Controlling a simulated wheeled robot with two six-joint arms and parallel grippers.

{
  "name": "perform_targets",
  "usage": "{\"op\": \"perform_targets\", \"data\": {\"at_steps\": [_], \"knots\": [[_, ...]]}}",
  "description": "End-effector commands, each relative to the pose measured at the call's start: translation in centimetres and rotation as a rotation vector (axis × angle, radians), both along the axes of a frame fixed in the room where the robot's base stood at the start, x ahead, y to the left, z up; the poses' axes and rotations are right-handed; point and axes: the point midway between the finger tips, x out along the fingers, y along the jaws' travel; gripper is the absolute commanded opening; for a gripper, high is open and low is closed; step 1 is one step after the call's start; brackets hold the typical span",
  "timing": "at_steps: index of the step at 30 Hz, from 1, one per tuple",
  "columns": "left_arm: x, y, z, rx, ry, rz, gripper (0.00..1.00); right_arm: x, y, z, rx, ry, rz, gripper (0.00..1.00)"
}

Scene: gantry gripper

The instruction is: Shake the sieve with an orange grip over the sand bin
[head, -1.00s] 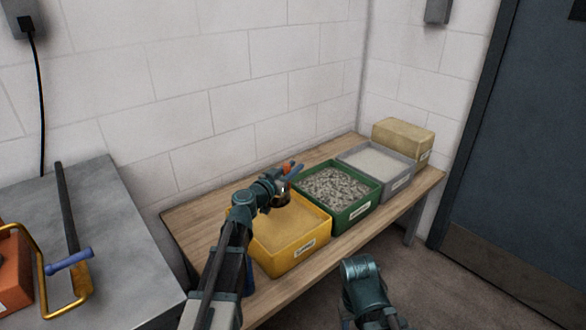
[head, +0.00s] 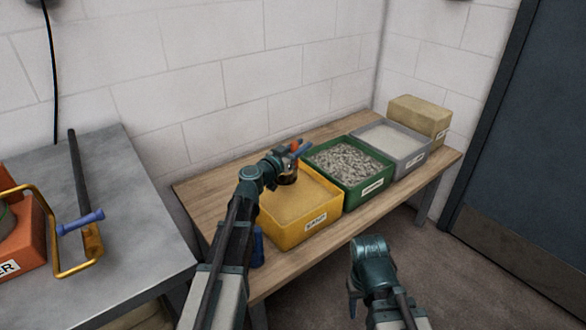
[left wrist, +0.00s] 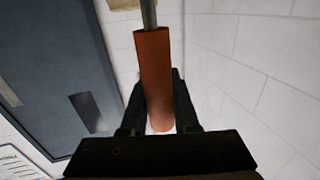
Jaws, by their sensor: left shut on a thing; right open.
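My left gripper (head: 289,155) is shut on the orange grip (head: 296,145), over the back right of the yellow bin (head: 309,229), which holds tan sand-like material. In the left wrist view the orange grip (left wrist: 156,80) sits between two dark fingers, and a grey rod (left wrist: 149,13) runs from it out of the top of the picture. The sieve's mesh cannot be made out. A small dark round shape under the gripper in the head view is too small to identify. My right gripper (head: 352,297) is open and empty, in front of the wooden bench.
A green bin (head: 370,196) of grey gravel, a grey bin (head: 407,164) of pale material and a tan block (head: 420,115) stand rightward along the wooden bench (head: 215,195). A metal table (head: 120,250) at left holds an orange box (head: 25,250) and a yellow-framed tool (head: 72,268).

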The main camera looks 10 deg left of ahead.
Motion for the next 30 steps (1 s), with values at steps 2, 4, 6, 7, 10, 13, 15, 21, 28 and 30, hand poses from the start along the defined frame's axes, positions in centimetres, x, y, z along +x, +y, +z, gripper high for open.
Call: {"op": "perform_targets", "data": {"at_steps": [2, 4, 6, 7, 10, 13, 15, 21, 28, 30], "knots": [[0.1, 1.2, 0.0, 0.0, 0.0, 0.002, 0.0, 0.0, 0.0, 0.0, 0.0, 0.0, 0.0, 0.5], [0.0, 1.4, 0.0, 0.0, 0.0, 0.001, 0.0, 0.0, 0.0, 0.0, 0.0, 0.0, 0.0, 0.5], [0.0, 1.4, 0.0, 0.0, 0.0, 0.0, 0.0, 0.0, 0.0, 0.0, 0.0, 0.0, 0.0, 0.5], [0.0, 1.4, 0.0, 0.0, 0.0, 0.0, 0.0, 0.0, 0.0, 0.0, 0.0, 0.0, 0.0, 0.5], [0.0, 1.3, 0.0, 0.0, 0.0, -0.001, 0.0, 0.0, 0.0, 0.0, 0.0, 0.0, 0.0, 0.5], [-0.1, 0.3, 0.0, 0.0, 0.0, -0.003, 0.0, 0.0, 0.0, 0.0, 0.0, 0.0, 0.0, 0.5], [-0.1, -1.1, 0.0, 0.0, 0.0, -0.004, 0.0, 0.0, 0.0, 0.0, 0.0, 0.0, 0.0, 0.5], [-0.1, -4.0, 0.0, 0.0, 0.0, -0.002, 0.0, 0.0, 0.0, 0.0, 0.0, 0.0, 0.0, 0.5], [0.0, -4.7, 0.0, 0.0, 0.0, 0.0, 0.0, 0.0, 0.0, 0.0, 0.0, 0.0, 0.0, 0.5], [0.0, -4.7, 0.0, 0.0, 0.0, 0.0, 0.0, 0.0, 0.0, 0.0, 0.0, 0.0, 0.0, 0.5]]}}
